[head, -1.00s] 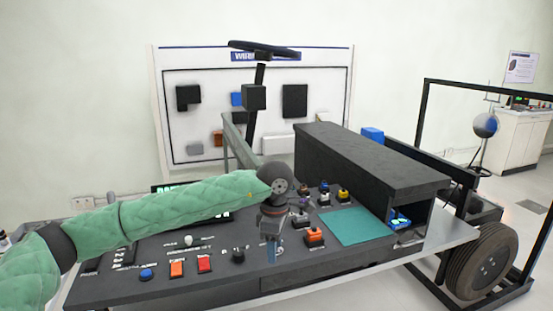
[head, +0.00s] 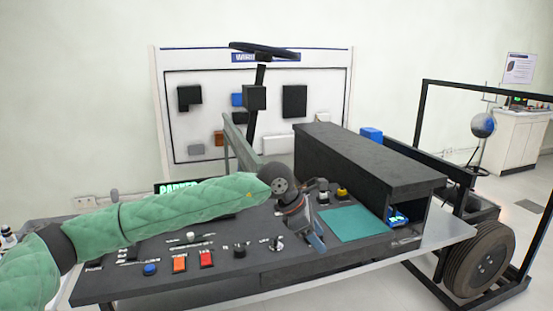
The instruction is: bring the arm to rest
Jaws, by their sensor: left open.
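My left arm (head: 165,212), in a green quilted sleeve, reaches in from the left across the dark control panel (head: 215,278). My left gripper (head: 316,238) hangs beyond the wrist, tilted to the right, over the panel beside the left edge of the teal mat (head: 355,224). It is open, and I see nothing held in it. It hides part of the panel behind it, where an orange switch showed earlier. My right gripper is not in view.
An orange button (head: 180,264), a red button (head: 206,259), a blue knob (head: 150,270) and a metal lever (head: 276,244) sit in front of the arm. A yellow-topped knob (head: 342,192) stands behind the mat. A long black box (head: 370,160) rises to the right.

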